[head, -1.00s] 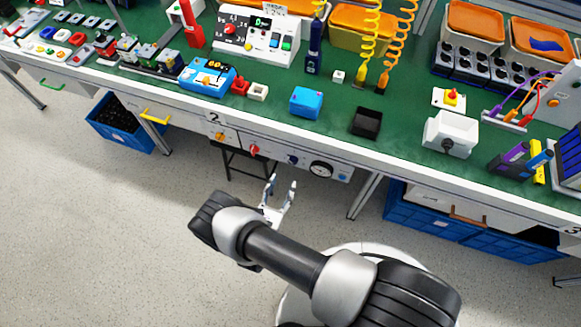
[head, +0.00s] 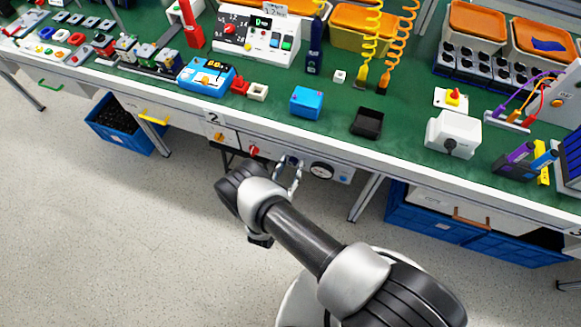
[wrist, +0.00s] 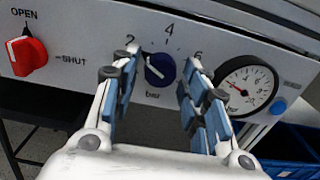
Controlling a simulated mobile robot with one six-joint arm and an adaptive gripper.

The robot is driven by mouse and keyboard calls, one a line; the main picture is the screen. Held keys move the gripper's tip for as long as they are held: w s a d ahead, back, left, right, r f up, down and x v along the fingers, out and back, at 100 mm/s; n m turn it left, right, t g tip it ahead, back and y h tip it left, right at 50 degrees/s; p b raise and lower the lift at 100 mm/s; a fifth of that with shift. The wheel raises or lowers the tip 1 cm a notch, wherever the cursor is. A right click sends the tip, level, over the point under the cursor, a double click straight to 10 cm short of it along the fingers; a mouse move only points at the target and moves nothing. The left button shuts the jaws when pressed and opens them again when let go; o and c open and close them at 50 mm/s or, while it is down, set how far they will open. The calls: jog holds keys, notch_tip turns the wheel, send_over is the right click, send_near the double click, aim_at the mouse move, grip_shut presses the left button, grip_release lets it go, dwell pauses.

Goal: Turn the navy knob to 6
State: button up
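The navy knob (wrist: 160,70) is on the white panel under the bench, with the numbers 2, 4 and 6 around it and "bar" below. Its white pointer mark seems to lean up and left, toward the 2 side. My gripper (wrist: 164,62) is open, with one finger left and one right of the knob. The fingers look apart from the knob; how far their tips are from the panel is hard to tell. In the head view my gripper (head: 288,172) is in front of the panel, partly covering the knob.
A red knob (wrist: 28,56) marked OPEN and SHUT is to the left. A round gauge (wrist: 247,88) and a blue button (wrist: 279,106) are to the right. The bench edge (head: 300,141) overhangs above. A blue crate (wrist: 290,145) is low at the right.

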jog(key=c, duration=0.8)
jog(key=shift+m, duration=0.3)
jog(key=m, duration=1)
jog(key=shift+a+m, duration=0.1)
jog(key=shift+m, duration=0.3)
jog(key=m, duration=0.6)
jog(key=shift+r+p, duration=0.1)
jog(key=shift+p, duration=0.25)
jog(key=m+p, duration=0.1)
jog(key=m, duration=0.5)
jog(key=shift+m, duration=0.3)
